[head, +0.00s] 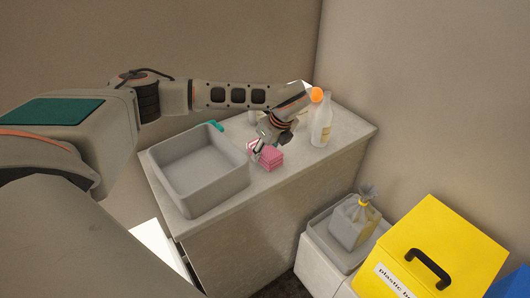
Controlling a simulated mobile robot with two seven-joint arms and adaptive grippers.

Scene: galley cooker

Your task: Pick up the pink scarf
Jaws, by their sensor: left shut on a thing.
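The pink scarf (267,158) is a small folded block on the grey counter, just right of the grey basin. My left gripper (260,150) reaches down over it from above and is shut on it. The fingers cover part of the scarf's upper left side. I cannot tell whether the scarf is clear of the counter. My right gripper is not in view.
A grey basin (215,190) stands left of the scarf, with a teal item (216,126) at its back rim. A pale bottle (321,122) and an orange round thing (316,94) are behind right. A yellow box (440,245) and a tied bag (353,222) stand lower right.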

